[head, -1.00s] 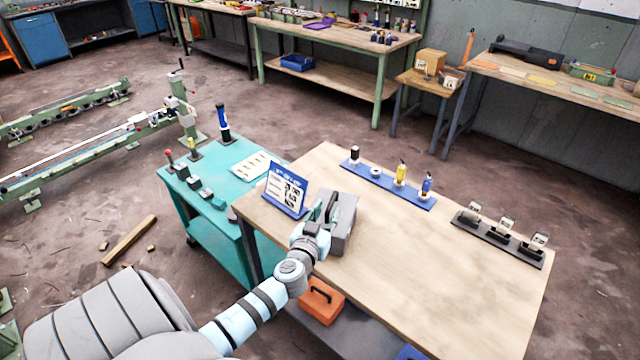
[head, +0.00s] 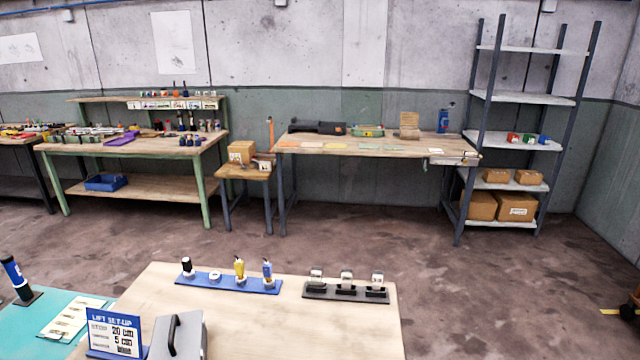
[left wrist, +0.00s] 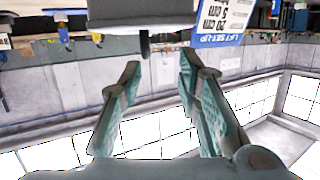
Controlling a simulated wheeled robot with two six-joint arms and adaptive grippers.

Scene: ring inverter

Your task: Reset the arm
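My left gripper (left wrist: 160,75) shows in the left wrist view with its two teal-padded fingers apart and nothing visible held between them. A grey block (left wrist: 140,12) and part of the white-and-blue set-up sign (left wrist: 222,20) are at the top of that view, beyond the fingertips. In the head view neither arm shows. The grey box (head: 185,338) with a dark handle stands at the near edge of the wooden table (head: 330,335), beside the "LIFT SET-UP" sign (head: 113,332). My right gripper is in neither view.
A blue rack (head: 215,282) with bottles and a dark rack (head: 320,292) with several small devices sit on the table. A teal cart (head: 20,325) is at left. Workbenches, a stool and a shelf unit (head: 520,140) line the wall. The floor between is clear.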

